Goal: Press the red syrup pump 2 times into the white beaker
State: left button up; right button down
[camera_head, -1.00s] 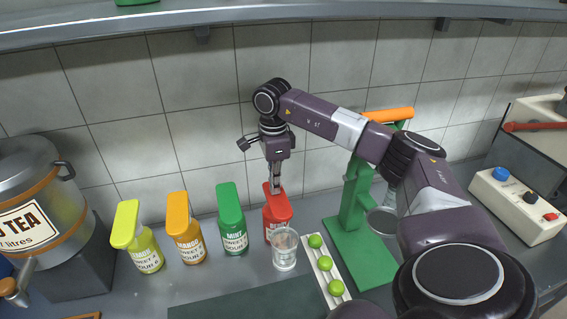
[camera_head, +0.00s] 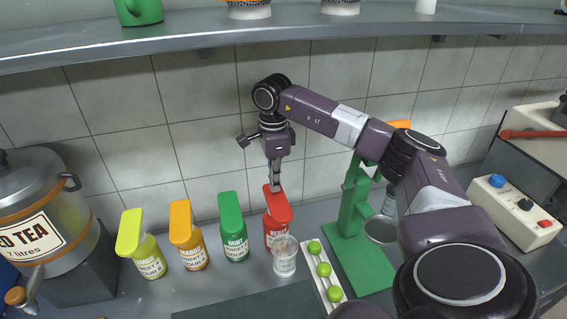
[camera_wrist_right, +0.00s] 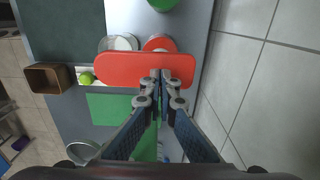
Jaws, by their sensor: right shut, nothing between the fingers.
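The red syrup pump (camera_head: 278,212) stands against the back of the counter, last in a row of syrup bottles. The white beaker (camera_head: 284,262) looks clear and stands just in front of it, under the nozzle end of its head. My right gripper (camera_head: 274,187) is shut and empty, pointing down at the rear part of the red pump head. In the right wrist view its fingertips (camera_wrist_right: 161,76) overlap the edge of the red head (camera_wrist_right: 120,68); I cannot tell whether they touch it. The beaker rim (camera_wrist_right: 112,43) shows partly behind the head. My left gripper is not in view.
Green (camera_head: 233,228), orange (camera_head: 187,240) and yellow (camera_head: 140,245) pump bottles stand to the left. A white tray with limes (camera_head: 324,270) and a green press (camera_head: 352,225) stand to the right. A shelf (camera_head: 200,42) runs above.

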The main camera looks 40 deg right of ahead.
aim_at(275, 195)
jog(key=shift+f, duration=0.1)
dwell(0.3)
jog(key=shift+s+f+b, duration=0.1)
jog(key=shift+f+b, duration=1.4)
jog(key=shift+f, duration=0.85)
jog(key=shift+r, duration=0.1)
jog(key=shift+r+p, duration=1.85)
jog(key=shift+r, duration=0.5)
notch_tip(275, 195, up, 6)
jog(key=p, duration=0.4)
jog(key=shift+p, duration=0.3)
